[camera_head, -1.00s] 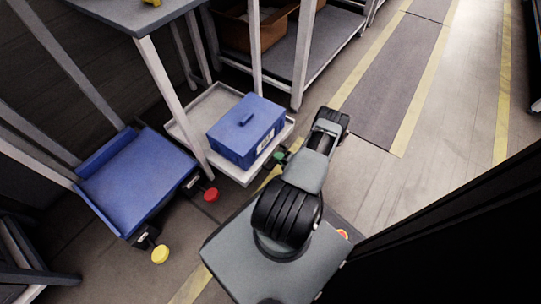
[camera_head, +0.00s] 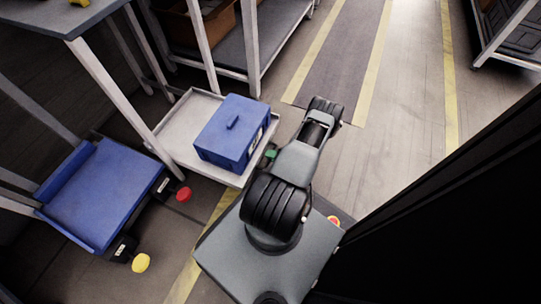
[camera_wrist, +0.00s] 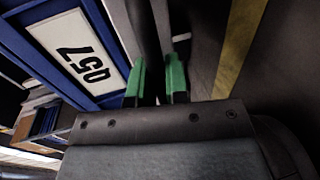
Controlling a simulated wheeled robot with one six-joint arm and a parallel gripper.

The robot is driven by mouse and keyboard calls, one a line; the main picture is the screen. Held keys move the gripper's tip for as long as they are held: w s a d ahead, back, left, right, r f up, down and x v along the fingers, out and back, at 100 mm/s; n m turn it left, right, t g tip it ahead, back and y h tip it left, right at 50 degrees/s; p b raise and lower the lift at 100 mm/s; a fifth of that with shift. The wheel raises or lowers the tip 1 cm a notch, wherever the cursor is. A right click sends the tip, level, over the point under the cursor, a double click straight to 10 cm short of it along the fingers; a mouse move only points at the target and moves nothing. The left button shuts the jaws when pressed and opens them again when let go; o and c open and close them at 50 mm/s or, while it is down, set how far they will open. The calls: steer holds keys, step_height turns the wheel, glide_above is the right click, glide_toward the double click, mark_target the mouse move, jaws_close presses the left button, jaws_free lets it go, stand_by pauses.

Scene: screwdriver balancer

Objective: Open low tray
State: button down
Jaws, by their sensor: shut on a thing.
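The low tray (camera_head: 183,125) is a pale grey, shallow tray near the floor, sticking out from beneath the table at the left. A blue lidded box (camera_head: 232,135) stands on its outer part. My gripper (camera_head: 271,152) is at the tray's right-hand front edge, beside the box. In the wrist view, the green fingers of my gripper (camera_wrist: 156,82) are shut on the tray's edge, a grey strip running between them. The exact grip point is partly hidden in the head view.
A low blue platform (camera_head: 100,195) with a red knob (camera_head: 183,194) and a yellow knob (camera_head: 141,262) lies to the left. A table leg (camera_head: 118,100) stands beside the tray. Open floor (camera_head: 395,130) with yellow lines extends to the right.

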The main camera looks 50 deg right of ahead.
steer(key=shift+d, duration=0.1)
steer(key=c, duration=1.1)
jaws_free()
steer(key=p+v, duration=0.3)
steer(key=v, duration=1)
steer(key=shift+s+d, duration=0.1)
steer(key=shift+s, duration=0.3)
steer(key=shift+s, duration=0.1)
